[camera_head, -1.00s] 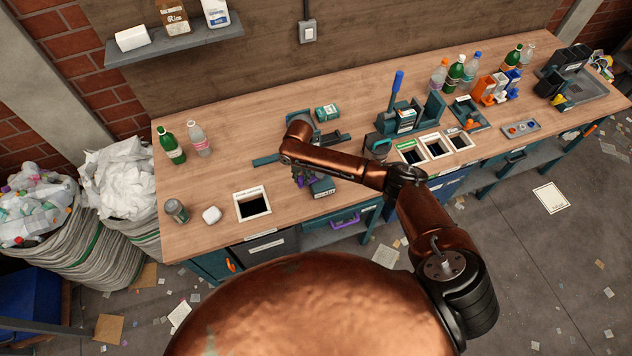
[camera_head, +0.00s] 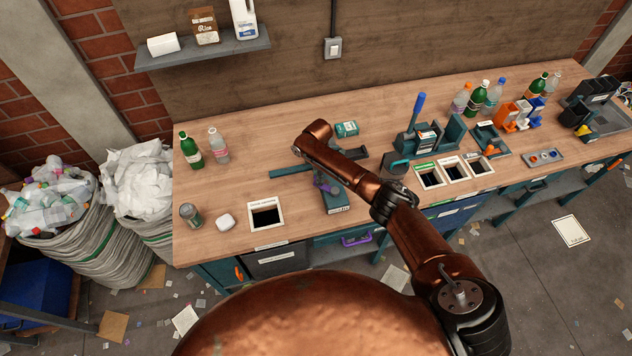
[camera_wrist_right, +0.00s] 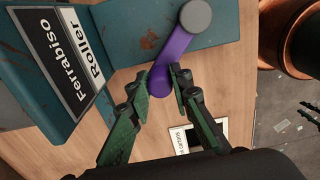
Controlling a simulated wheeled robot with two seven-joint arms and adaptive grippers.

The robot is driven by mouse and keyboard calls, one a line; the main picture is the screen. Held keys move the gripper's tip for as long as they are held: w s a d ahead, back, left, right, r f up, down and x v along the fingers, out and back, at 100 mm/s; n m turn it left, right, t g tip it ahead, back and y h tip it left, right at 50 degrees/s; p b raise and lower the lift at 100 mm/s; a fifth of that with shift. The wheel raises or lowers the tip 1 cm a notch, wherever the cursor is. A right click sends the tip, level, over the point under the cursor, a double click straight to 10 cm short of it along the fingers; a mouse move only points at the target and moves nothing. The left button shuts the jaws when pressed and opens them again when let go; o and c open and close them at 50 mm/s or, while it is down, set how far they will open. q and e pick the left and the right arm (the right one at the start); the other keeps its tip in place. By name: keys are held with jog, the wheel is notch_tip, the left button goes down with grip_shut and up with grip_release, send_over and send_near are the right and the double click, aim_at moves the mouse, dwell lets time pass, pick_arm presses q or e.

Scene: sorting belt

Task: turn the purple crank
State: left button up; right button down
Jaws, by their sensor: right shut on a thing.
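The purple crank (camera_wrist_right: 178,50) is on the teal roller unit (camera_wrist_right: 115,25), which has a "Ferrabiso Roller" label. In the right wrist view, its arm runs from a grey round hub (camera_wrist_right: 196,17) down to a rounded knob end. My right gripper (camera_wrist_right: 161,80) is shut on that knob end, with one green-and-black finger on each side. In the head view, the crank (camera_head: 326,186) shows as a small purple patch beside the unit (camera_head: 336,204), and my copper right arm hides most of the gripper. My left gripper is not in view.
A blue-handled press (camera_head: 418,120) and several bottles stand to the right. A purple drawer handle (camera_head: 356,240) is below the bench edge.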

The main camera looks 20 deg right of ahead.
jog(key=shift+w+d+m, duration=0.6)
jog(key=shift+d+m, duration=0.1)
jog(key=shift+m, duration=0.6)
jog(key=c, duration=1.7)
grip_release()
jog(key=shift+c, duration=0.2)
jog(key=shift+r, duration=0.15)
notch_tip(320, 180, up, 12)
jog(key=shift+f, duration=0.2)
